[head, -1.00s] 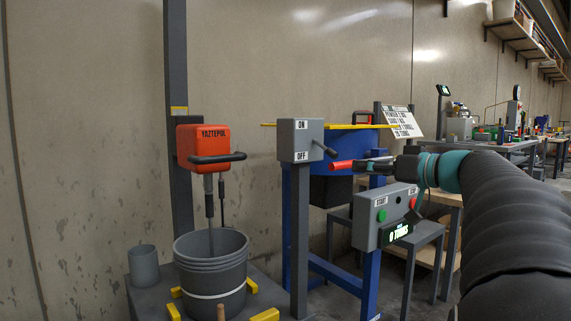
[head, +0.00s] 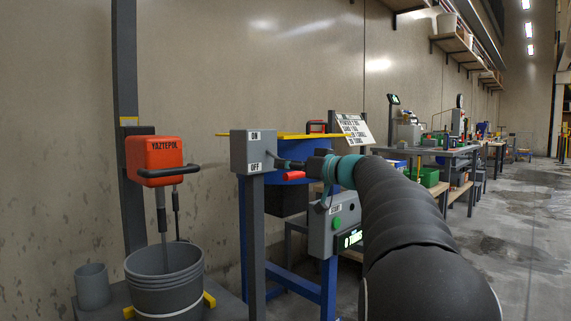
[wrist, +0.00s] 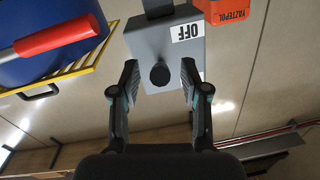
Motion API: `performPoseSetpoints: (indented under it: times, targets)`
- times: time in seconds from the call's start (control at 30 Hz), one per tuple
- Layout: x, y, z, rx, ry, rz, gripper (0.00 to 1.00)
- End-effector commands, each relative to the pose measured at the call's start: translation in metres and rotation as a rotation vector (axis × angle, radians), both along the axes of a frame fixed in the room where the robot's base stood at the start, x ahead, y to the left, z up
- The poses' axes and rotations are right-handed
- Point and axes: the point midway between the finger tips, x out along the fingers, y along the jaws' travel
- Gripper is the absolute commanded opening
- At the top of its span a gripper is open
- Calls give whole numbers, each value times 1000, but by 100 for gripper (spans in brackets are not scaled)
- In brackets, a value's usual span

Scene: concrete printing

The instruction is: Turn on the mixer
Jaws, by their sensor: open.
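The grey switch box (head: 254,150) stands on a post, with ON at its top and OFF near its bottom. Its dark lever (wrist: 160,75) points almost straight at the wrist camera, so its tilt is hard to judge. My gripper (wrist: 160,68) is open, with one finger on each side of the lever and gaps between.
A blue drum (wrist: 55,55) with a red handle (wrist: 57,40) and yellow grating is close beside my gripper. A panel with a green START button (head: 336,223) is below my arm. A grey cup (head: 93,287) stands left of the bucket. Open floor lies at right.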

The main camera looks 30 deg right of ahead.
Motion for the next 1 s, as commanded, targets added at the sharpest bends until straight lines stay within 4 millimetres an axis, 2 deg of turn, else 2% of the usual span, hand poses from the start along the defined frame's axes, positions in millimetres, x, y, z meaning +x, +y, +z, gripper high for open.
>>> performPoseSetpoints:
  times: [0.2, 0.47, 0.6, 0.63, 0.67, 1.0]
  targets:
    - [11, 6, 0, 0, 1, 1, 45]
    - [11, 6, 0, 0, 0, 0, 45]
    - [11, 6, 0, 0, 0, 0, 10]
    - [11, 6, 0, 0, 0, 0, 3]
    - [11, 5, 0, 0, 0, 0, 0]
    - [10, 9, 2, -4, 9, 5, 0]
